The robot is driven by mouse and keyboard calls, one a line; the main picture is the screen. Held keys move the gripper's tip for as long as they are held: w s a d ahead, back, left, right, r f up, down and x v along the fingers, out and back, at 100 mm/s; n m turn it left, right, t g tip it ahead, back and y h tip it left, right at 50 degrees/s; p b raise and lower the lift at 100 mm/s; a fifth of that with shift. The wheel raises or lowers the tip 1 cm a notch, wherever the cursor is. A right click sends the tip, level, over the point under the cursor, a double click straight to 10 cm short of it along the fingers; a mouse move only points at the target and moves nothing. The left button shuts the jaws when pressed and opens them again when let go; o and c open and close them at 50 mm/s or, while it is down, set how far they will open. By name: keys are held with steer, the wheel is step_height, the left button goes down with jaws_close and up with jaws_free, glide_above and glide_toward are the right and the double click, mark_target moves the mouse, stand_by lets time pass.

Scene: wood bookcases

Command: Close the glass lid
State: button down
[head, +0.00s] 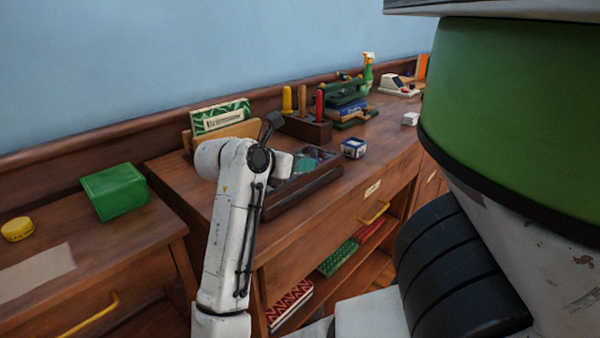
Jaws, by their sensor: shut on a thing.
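A low dark wooden box (300,192) sits on the long wooden cabinet top, with several small coloured items inside it. A glass lid cannot be clearly made out; the left and back of the box are hidden by my arm. My white arm (231,240) rises in front of the cabinet and bends over the left end of the box. My gripper is hidden behind the bent arm, so its hold and its contact with any lid do not show.
Behind the box stand a green-and-white card holder (221,117) and a wooden tool block (306,128). A small blue-and-white box (354,148) is right of it. A green box (115,190) and yellow tin (17,229) stand on the left cabinet.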

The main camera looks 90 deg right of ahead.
steer(key=shift+s+a+f+b, duration=0.15)
steer(key=shift+f+b, duration=0.45)
steer(key=shift+b, duration=0.1)
steer(key=shift+s+f, duration=0.15)
steer(key=shift+f, duration=0.05)
steer(key=c, duration=1)
jaws_free()
steer(key=shift+r, duration=0.1)
steer(key=shift+o, duration=0.2)
step_height(320, 180, up, 4)
glide_above(268, 193)
steer(key=shift+a+p, duration=0.1)
steer(key=shift+p, duration=0.2)
